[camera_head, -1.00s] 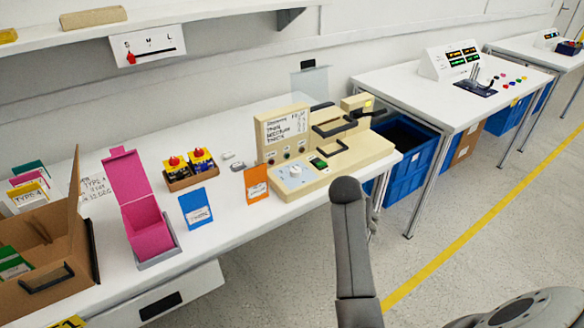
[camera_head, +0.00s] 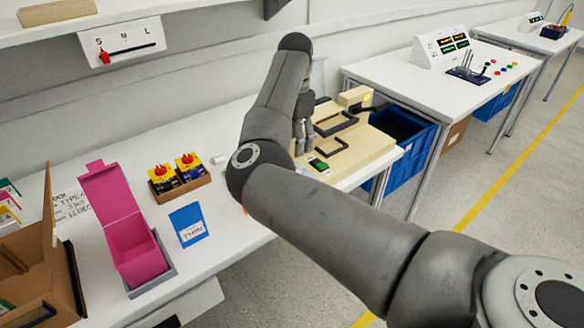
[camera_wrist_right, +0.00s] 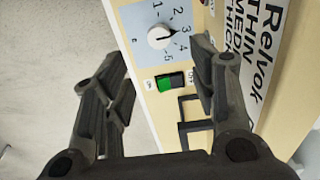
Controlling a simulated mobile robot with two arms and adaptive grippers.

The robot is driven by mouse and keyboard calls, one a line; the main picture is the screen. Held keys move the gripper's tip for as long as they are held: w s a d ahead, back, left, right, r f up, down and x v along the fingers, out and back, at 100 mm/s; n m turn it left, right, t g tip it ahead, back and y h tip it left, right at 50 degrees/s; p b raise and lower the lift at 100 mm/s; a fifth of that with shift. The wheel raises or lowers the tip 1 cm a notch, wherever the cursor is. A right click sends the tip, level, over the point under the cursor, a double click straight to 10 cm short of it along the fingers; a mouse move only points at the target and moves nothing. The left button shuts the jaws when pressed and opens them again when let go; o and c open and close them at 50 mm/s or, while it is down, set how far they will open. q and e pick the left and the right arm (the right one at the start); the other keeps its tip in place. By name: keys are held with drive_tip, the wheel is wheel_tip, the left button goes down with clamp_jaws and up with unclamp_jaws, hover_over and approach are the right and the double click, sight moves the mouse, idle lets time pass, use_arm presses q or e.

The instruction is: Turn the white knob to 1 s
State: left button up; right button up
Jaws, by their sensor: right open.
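The white knob (camera_wrist_right: 158,37) sits on a light blue dial plate with numbers 1 to 5, in the right wrist view. Its black pointer mark points toward the 3 to 4 side. My right gripper (camera_wrist_right: 163,88) is open and empty, with one finger on each side of the view and the knob beyond and between them. In the head view my right arm covers the knob and much of the beige machine (camera_head: 350,150); part of the right gripper (camera_head: 302,132) shows at the machine. My left gripper is not in view.
A green rocker switch (camera_wrist_right: 165,84) is beside the dial, with black handles (camera_head: 335,125) on the machine. A blue card (camera_head: 188,224), a pink box (camera_head: 135,245) and a tray of red-topped items (camera_head: 180,182) stand to the left on the white table.

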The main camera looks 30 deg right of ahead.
wheel_tip(320, 180, down, 10)
drive_tip(key=shift+s+f+p, duration=0.1)
drive_tip(key=shift+f+p, duration=0.1)
drive_tip(key=shift+p, duration=0.1)
drive_tip(key=c, duration=1)
drive_tip(key=shift+r+p, duration=0.2)
drive_tip(key=shift+p, duration=0.3)
drive_tip(key=shift+c, duration=0.2)
drive_tip(key=n+p, duration=0.9)
drive_tip(key=p, duration=0.3)
drive_tip(key=shift+s+d+r, duration=0.1)
drive_tip(key=n+p, duration=0.3)
drive_tip(key=shift+n, duration=0.3)
drive_tip(key=shift+f+n+p, duration=0.2)
drive_tip(key=shift+n+p, duration=0.6)
drive_tip(key=shift+n, duration=0.7)
